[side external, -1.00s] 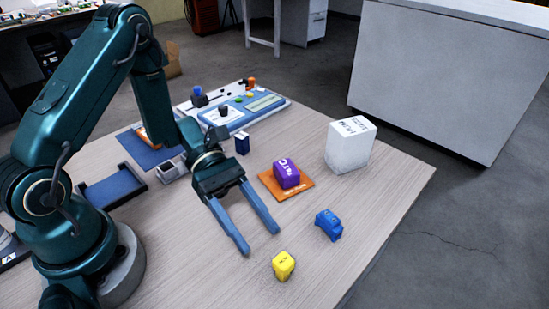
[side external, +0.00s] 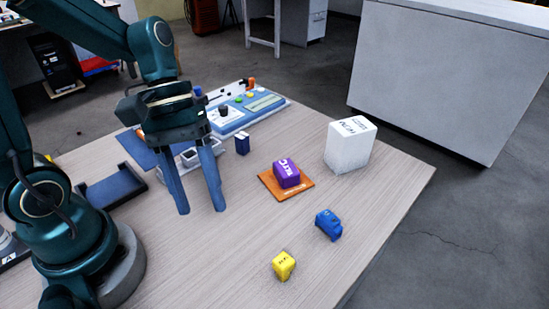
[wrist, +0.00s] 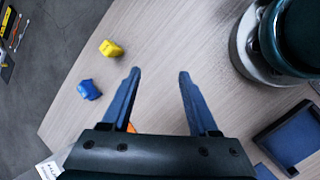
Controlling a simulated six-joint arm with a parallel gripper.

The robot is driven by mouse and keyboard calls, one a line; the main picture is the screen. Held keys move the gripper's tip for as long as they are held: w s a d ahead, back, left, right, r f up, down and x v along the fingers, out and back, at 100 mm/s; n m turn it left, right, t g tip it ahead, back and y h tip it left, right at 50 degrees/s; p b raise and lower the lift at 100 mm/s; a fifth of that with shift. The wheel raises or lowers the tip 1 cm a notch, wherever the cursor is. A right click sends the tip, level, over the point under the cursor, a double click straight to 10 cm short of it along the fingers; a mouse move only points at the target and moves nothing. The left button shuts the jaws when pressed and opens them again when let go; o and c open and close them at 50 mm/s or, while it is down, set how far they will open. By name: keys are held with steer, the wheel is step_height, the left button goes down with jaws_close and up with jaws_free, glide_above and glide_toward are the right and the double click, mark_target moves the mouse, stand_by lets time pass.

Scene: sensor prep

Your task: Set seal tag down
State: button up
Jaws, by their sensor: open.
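My gripper (side external: 201,211) is open and empty above the bare table, left of the orange mat (side external: 304,191); its fingers also show in the wrist view (wrist: 160,72). A purple block (side external: 287,173) with white lettering sits on the orange mat. A blue piece (side external: 328,225) and a yellow block (side external: 283,266) stand apart on the table nearer the front right. In the wrist view, the yellow block (wrist: 111,48) and the blue piece (wrist: 89,90) lie left of the fingers. I cannot tell which object is the seal tag.
A white lettered box (side external: 349,146) stands near the table's right edge. A small dark blue block (side external: 242,144) and a blue panel with buttons (side external: 235,115) are at the back. A dark blue tray (side external: 114,187) lies near my base. The front middle of the table is clear.

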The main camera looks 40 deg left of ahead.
steer(key=a+r+m+t+y, duration=0.4)
steer(key=r+m+t+y, duration=0.1)
steer(key=m+t, duration=0.2)
steer(key=shift+s+r, duration=0.4)
steer(key=shift+s, duration=0.05)
